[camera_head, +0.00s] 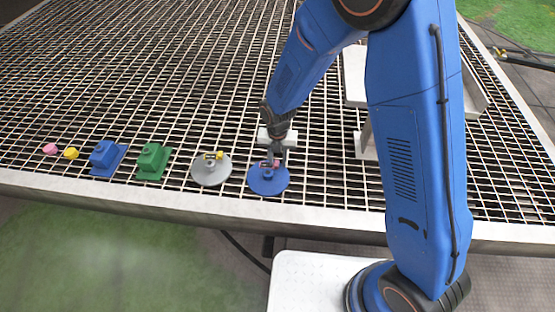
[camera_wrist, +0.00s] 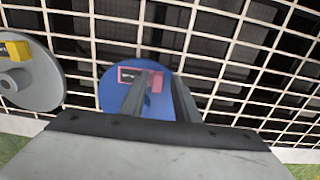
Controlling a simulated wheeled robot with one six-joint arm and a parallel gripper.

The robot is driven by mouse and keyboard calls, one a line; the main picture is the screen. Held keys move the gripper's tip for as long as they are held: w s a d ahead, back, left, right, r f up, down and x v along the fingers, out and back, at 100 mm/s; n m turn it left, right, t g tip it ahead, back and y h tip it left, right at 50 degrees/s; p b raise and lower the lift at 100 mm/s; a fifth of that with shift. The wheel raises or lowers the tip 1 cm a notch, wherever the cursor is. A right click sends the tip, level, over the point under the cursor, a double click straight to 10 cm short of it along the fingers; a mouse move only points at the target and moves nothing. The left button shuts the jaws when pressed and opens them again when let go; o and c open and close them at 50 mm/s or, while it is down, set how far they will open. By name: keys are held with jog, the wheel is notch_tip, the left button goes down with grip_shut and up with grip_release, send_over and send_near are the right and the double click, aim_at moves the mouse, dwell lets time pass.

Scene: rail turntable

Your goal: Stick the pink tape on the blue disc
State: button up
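The blue disc (camera_head: 268,181) lies flat on the grating near its front edge, and it also shows in the wrist view (camera_wrist: 112,94). A small pink piece, seemingly the pink tape (camera_wrist: 156,83), shows at the disc's label in the wrist view. In the head view the pink tape (camera_head: 277,163) is at the disc's far side, just below my gripper (camera_head: 275,156). In the wrist view the two fingers of my gripper (camera_wrist: 160,82) stand apart over the disc, with the pink piece between them. I cannot tell whether they touch it.
A grey disc (camera_head: 208,174) with a yellow piece (camera_head: 215,155) lies to the left. Further left are a green block (camera_head: 151,160), a blue block (camera_head: 105,156), a small yellow piece (camera_head: 71,153) and another pink piece (camera_head: 49,149). A white stand (camera_head: 355,80) is behind my arm.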

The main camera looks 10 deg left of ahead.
dwell(0.3)
notch_tip(320, 180, up, 17)
jog(key=shift+r, duration=0.2)
dwell(0.4)
jog(key=shift+s, duration=0.15)
dwell(0.3)
